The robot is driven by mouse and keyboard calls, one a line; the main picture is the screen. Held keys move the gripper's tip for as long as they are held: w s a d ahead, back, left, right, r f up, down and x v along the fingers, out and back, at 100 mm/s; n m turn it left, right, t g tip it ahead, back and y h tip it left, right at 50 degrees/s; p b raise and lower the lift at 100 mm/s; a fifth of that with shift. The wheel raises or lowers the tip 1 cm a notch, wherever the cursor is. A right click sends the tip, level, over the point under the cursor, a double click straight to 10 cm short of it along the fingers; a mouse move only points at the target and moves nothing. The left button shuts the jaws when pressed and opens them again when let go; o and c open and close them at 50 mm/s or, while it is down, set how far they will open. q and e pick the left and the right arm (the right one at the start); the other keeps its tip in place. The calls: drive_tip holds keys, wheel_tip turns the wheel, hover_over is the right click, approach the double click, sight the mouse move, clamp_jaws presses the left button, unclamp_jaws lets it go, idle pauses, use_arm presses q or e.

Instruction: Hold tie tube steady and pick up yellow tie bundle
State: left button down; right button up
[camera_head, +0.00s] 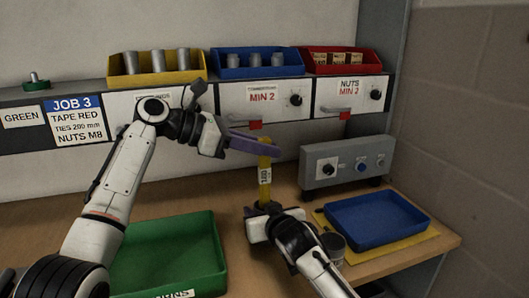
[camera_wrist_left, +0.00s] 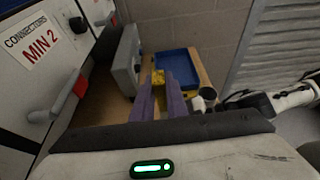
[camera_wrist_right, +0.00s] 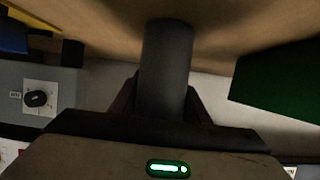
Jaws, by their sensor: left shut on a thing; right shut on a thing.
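The yellow tie bundle (camera_head: 265,188) stands upright with a white label on its side. My left gripper (camera_head: 262,146) is shut on its upper part with purple fingers. The bundle's yellow top (camera_wrist_left: 158,76) shows between those fingers in the left wrist view. The dark grey tie tube (camera_wrist_right: 165,70) is between the fingers of my right gripper (camera_wrist_right: 164,100), which is shut on it. In the head view my right gripper (camera_head: 266,211) is at the bundle's lower end and hides most of the tube. I cannot tell how much of the bundle is inside the tube.
A green tray (camera_head: 170,255) is on the bench at left. A blue tray (camera_head: 378,219) lies on a yellow mat at right, with a grey control box (camera_head: 345,163) behind. A dark cup (camera_head: 333,245) stands beside my right arm. Yellow, blue and red bins line the shelf.

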drive_tip(key=o, duration=1.1)
